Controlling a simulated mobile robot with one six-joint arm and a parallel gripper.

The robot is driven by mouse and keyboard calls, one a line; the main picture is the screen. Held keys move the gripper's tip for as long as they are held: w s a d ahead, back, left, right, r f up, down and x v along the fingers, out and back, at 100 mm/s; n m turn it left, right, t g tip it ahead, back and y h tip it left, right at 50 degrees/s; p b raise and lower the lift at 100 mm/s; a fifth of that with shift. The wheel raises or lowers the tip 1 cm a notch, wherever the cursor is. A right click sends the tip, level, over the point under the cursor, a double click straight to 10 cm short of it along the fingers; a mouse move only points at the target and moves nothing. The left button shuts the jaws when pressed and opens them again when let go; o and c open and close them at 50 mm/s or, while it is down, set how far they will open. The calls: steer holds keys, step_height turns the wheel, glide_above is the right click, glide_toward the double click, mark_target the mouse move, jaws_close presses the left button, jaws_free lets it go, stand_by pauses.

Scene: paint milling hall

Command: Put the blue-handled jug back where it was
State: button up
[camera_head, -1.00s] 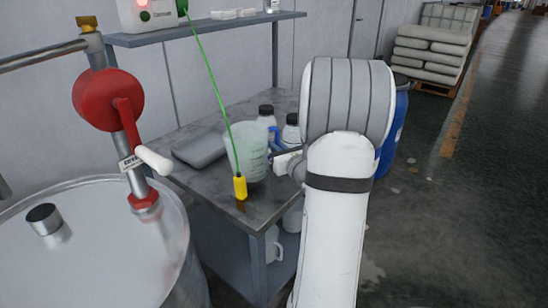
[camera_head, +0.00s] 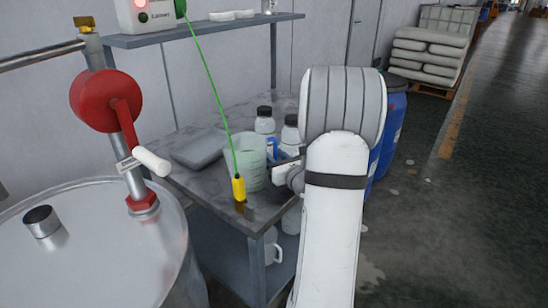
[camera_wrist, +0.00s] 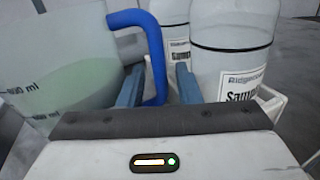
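The blue-handled jug (camera_head: 246,166) is a translucent measuring jug with pale greenish contents. It stands upright near the front edge of the grey table (camera_head: 208,183). Its blue handle (camera_head: 272,149) faces right, toward my gripper (camera_head: 284,172). In the wrist view the jug (camera_wrist: 60,60) fills the left side. Its blue handle (camera_wrist: 157,60) runs down between the two fingers of my gripper (camera_wrist: 159,78). A gap shows between the handle and the right finger, so the fingers look open around the handle. The jug's base is partly hidden by a yellow plug.
Two white sample bottles (camera_head: 264,124) (camera_wrist: 236,50) stand close behind and right of the handle. A yellow plug (camera_head: 239,188) hangs on a green cable in front of the jug. A grey tray (camera_head: 199,148) lies to the left. A steel drum (camera_head: 110,250) is at front left.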

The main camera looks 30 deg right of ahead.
steer(key=shift+r, duration=0.1)
steer(key=s, duration=1.2)
steer(key=shift+a, duration=0.3)
